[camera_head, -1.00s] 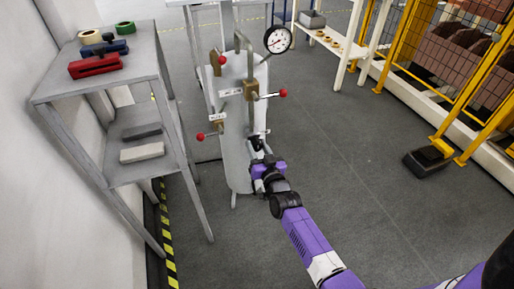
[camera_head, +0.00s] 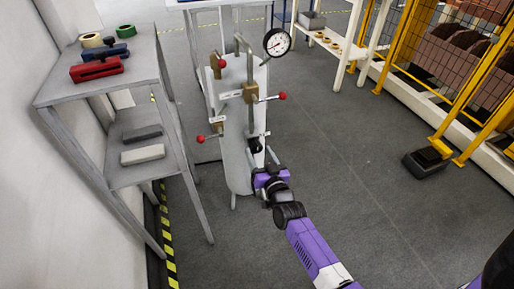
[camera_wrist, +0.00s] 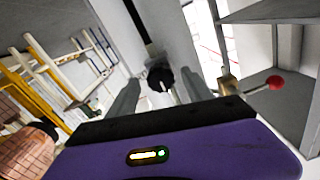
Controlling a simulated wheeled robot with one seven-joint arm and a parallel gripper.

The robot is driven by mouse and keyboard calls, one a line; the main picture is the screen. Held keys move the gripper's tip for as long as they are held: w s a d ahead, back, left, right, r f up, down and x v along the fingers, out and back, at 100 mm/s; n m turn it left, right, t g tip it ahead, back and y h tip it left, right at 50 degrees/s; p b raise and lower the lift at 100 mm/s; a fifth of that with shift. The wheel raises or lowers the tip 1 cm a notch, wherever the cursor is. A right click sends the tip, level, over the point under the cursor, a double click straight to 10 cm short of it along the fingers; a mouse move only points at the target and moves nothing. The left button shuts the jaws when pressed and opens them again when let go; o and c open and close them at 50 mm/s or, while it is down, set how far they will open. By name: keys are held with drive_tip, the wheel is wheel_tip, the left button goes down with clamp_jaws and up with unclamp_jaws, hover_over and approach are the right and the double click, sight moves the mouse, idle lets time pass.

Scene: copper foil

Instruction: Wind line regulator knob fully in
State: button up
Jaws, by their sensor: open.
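The black regulator knob (camera_head: 255,145) sits low on the front of the grey panel (camera_head: 237,165). It also shows in the wrist view (camera_wrist: 160,77), ahead of and between the two grey fingers. My gripper (camera_head: 261,156) is open just in front of the knob, one finger to each side of it. In the wrist view the fingers (camera_wrist: 160,92) stand apart from the knob, with gaps on both sides. Whether the fingertips reach past the knob's front face is hard to tell. How far the knob is wound in cannot be read.
Red-ended valve levers (camera_head: 282,96) and a round gauge (camera_head: 277,42) stand above the knob on the panel. A grey shelf (camera_head: 160,84) with tape rolls and tools stands at the left. A yellow fence (camera_head: 408,48) runs at the right.

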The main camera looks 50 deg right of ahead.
drive_tip(key=shift+p+v, duration=0.4)
drive_tip(key=shift+v, duration=2.1)
drive_tip(key=s+a+r+n+y, duration=0.3)
drive_tip(key=s+a+r, duration=0.2)
drive_tip(key=s+a, duration=0.4)
drive_tip(key=s+a+r+n+y, duration=0.35)
drive_tip(key=s+a+r, duration=0.25)
drive_tip(key=s+a, duration=0.3)
drive_tip(key=s+a+r+n+y, duration=0.3)
drive_tip(key=s+a+r, duration=0.2)
drive_tip(key=s+a, duration=0.45)
wheel_tip(320, 180, up, 14)
drive_tip(key=p, duration=1.5)
drive_tip(key=shift+a, duration=0.2)
drive_tip(key=shift+s+r+y, duration=0.1)
drive_tip(key=shift+y, duration=0.15)
